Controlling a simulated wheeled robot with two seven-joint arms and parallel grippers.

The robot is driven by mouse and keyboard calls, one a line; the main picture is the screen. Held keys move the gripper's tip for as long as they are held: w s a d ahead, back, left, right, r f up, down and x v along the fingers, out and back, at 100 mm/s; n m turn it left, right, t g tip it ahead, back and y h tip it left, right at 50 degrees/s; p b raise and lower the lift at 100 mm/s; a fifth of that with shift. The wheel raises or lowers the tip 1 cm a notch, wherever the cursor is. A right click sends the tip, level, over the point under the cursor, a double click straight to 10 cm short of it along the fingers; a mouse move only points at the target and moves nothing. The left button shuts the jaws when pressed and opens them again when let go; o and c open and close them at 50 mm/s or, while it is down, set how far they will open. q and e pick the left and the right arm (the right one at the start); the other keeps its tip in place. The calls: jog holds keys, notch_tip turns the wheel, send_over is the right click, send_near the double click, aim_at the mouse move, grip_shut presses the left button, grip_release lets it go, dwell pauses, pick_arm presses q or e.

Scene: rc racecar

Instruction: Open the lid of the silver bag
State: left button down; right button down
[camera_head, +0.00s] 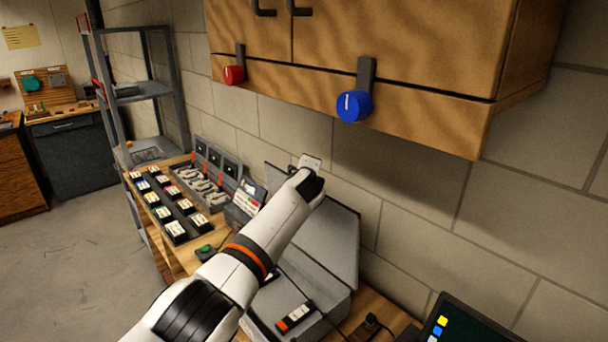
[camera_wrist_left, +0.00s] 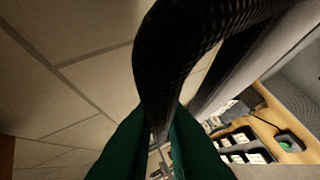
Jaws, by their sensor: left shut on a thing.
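The silver bag (camera_head: 325,298) is a grey hard case on the workbench in the head view. Its lid (camera_head: 338,238) stands raised and tilted up on the wall side, partly hidden behind my left arm. My left gripper (camera_head: 310,168) is at the lid's upper edge, its fingers mostly hidden by the wrist. In the left wrist view the green fingers (camera_wrist_left: 158,145) are shut on a black, textured handle (camera_wrist_left: 165,60), which runs up through the picture. My right gripper is not in view.
Racks of small labelled boxes (camera_head: 172,205) and grey devices (camera_head: 200,180) stand left of the bag. A wooden cabinet with a red knob (camera_head: 233,75) and a blue knob (camera_head: 352,106) hangs above. A dark screen (camera_head: 465,322) is at the lower right.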

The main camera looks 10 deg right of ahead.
pick_arm(q)
jog(key=c, duration=1.5)
grip_release()
jog(key=shift+d+f, duration=0.1)
jog(key=shift+f, duration=0.05)
jog(key=shift+s, duration=0.2)
jog(key=b+v, duration=0.2)
jog(key=v, duration=0.9)
jog(key=shift+s+r, duration=0.25)
jog(key=shift+r, duration=0.05)
